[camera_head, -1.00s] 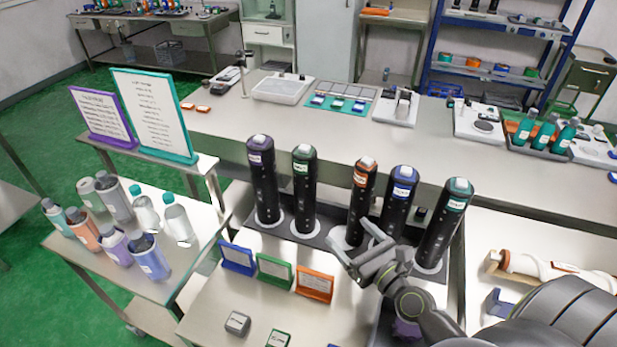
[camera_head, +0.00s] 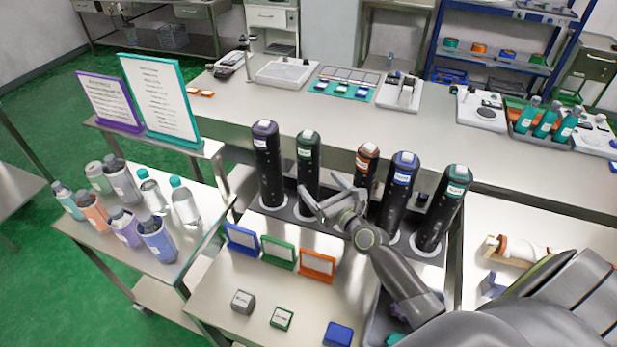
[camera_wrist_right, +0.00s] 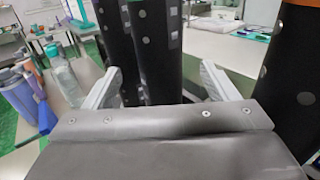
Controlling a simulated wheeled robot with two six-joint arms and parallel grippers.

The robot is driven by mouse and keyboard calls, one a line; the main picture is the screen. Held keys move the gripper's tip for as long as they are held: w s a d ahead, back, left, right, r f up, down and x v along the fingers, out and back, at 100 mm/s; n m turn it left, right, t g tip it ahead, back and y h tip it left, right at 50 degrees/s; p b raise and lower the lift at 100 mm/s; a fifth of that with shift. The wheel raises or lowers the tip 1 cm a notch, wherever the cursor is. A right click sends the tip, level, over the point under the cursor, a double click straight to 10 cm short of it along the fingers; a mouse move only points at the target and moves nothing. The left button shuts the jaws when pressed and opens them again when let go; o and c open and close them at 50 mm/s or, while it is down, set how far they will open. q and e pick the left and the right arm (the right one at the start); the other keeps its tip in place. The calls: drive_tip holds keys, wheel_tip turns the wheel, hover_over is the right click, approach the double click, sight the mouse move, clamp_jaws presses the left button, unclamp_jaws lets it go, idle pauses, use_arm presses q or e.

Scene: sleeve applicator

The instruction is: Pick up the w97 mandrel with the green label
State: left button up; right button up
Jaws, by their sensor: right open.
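Several black upright mandrels stand in a row in a grey rack (camera_head: 277,211). The green-label mandrel (camera_head: 308,157) is second from the left, with a green band and a white label near its top. My right gripper (camera_head: 320,191) is open and empty in front of its lower part. In the right wrist view the green-banded mandrel (camera_wrist_right: 156,45) stands upright between the two open fingers (camera_wrist_right: 160,85); whether they touch it cannot be told. My left gripper is not in view.
Left of it stands the purple mandrel (camera_head: 267,165); right are the orange (camera_head: 365,164), blue (camera_head: 401,190) and teal (camera_head: 443,208) ones, close by. Small blue, green and orange framed cards (camera_head: 317,266) stand in front. A side table (camera_head: 190,250) holds several bottles.

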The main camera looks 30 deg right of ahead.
sight(315, 178)
drive_tip(key=w, duration=0.4)
drive_tip(key=shift+w+a+f, duration=0.2)
drive_tip(key=shift+f, duration=0.05)
drive_tip(key=shift+s+r, duration=0.1)
drive_tip(key=c, duration=1.2)
drive_tip(key=shift+c, duration=1)
drive_tip(key=shift+r, duration=0.2)
